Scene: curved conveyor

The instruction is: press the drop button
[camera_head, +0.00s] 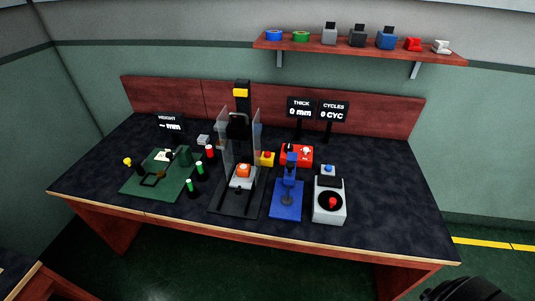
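No label marks a drop button, so I cannot tell for sure which control it is. A small yellow box with a red top (267,158) sits just right of the tall black drop stand (235,207). A red box (290,158) with small fittings on top stands to its right. A grey unit (322,212) at the right carries a red knob and a blue one. Neither gripper can be made out; a dark shape cut off at the lower right may be my arm.
A blue press (287,202) stands between the drop stand and grey unit. A green mat (135,188) with tools lies left, with several small bottles beside it. Display signs stand behind. A shelf (350,48) hangs above. The dark tabletop (385,205) is clear at the right.

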